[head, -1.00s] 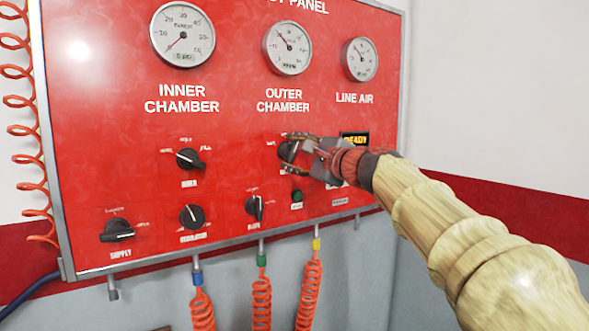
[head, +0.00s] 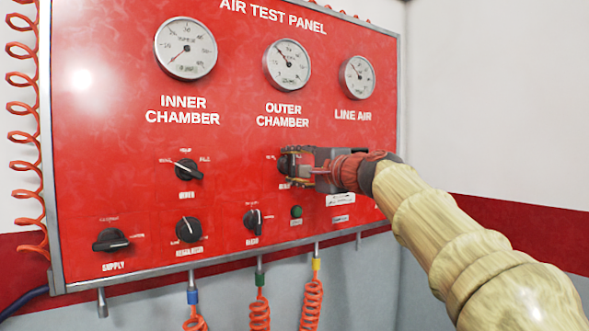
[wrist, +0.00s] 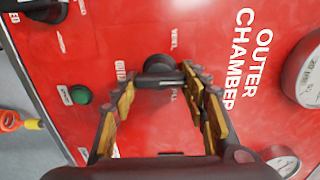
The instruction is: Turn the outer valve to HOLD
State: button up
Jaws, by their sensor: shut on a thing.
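The outer valve is a black knob on the red panel, below the OUTER CHAMBER gauge (head: 287,66). In the wrist view the knob (wrist: 160,70) sits between my fingertips, its bar lying across the gap from one finger to the other. My gripper (head: 300,166) is shut on this knob and hides most of it in the head view. In the wrist view my gripper (wrist: 161,84) shows tan pads on both fingers. The word OUTER is partly readable beside the knob; the position marks around it are too small to read surely.
The inner valve knob (head: 182,169) is to the left. The regulator knob (head: 189,230), another knob (head: 253,220), a green button (head: 296,212) and the supply knob (head: 111,240) sit lower on the panel (head: 90,150). Coiled orange hoses (head: 312,305) hang below.

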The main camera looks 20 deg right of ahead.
jog(key=shift+f, duration=0.1)
jog(key=o, duration=1.2)
jog(key=shift+s, duration=0.1)
jog(key=v, duration=1.1)
jog(key=shift+s+d, duration=0.15)
jog(key=shift+s, duration=0.2)
jog(key=shift+c, duration=1.1)
